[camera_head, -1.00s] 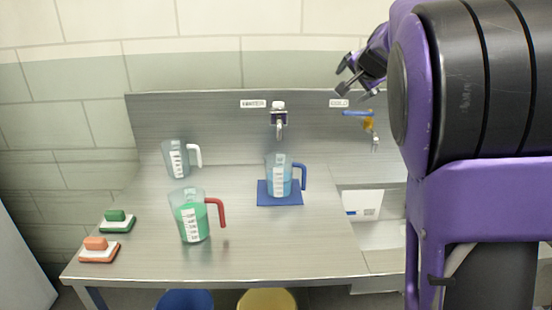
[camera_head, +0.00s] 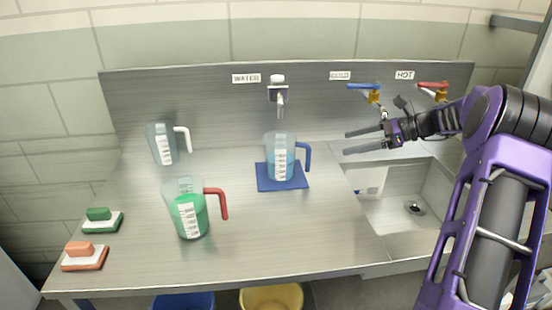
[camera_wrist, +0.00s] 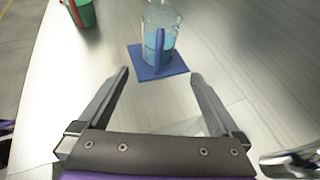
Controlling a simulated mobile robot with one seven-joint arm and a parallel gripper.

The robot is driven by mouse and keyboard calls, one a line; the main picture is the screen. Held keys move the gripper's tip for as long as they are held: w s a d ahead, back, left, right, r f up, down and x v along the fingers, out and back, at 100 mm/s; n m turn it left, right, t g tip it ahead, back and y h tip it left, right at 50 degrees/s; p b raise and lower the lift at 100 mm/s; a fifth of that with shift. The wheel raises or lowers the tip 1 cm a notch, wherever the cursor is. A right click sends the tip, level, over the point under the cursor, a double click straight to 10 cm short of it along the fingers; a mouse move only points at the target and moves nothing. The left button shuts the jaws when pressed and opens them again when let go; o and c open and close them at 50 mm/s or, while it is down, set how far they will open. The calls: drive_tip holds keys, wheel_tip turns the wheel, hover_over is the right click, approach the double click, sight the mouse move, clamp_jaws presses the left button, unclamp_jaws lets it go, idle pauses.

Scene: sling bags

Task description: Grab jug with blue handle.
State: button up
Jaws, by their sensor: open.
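The jug with the blue handle (camera_head: 281,157) stands upright on a blue mat (camera_head: 283,184) under the water tap. It holds blue liquid, and its handle points right toward my gripper. My gripper (camera_head: 348,142) is open and empty, to the right of the jug and apart from it, over the left side of the sink. In the wrist view the jug (camera_wrist: 160,27) stands beyond the spread fingers (camera_wrist: 160,85), with its blue handle facing me.
A jug with a red handle and green liquid (camera_head: 187,208) and a jug with a white handle (camera_head: 162,144) stand to the left. Two brushes or sponges (camera_head: 85,256) lie at the left edge. The water tap (camera_head: 279,95) hangs above the blue-handled jug. A sink (camera_head: 400,200) is at right.

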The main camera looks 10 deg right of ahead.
drive_tip(key=b, duration=0.3)
approach(289, 159)
drive_tip(key=w+a+f, duration=0.1)
drive_tip(key=w+a, duration=0.1)
drive_tip(key=w+a+f, duration=0.1)
drive_tip(key=a, duration=0.1)
drive_tip(key=w+a+f, duration=0.1)
drive_tip(key=w+a, duration=0.1)
drive_tip(key=shift+w+f, duration=0.25)
drive_tip(key=shift+w, duration=0.05)
drive_tip(key=shift+r, duration=0.1)
clamp_jaws()
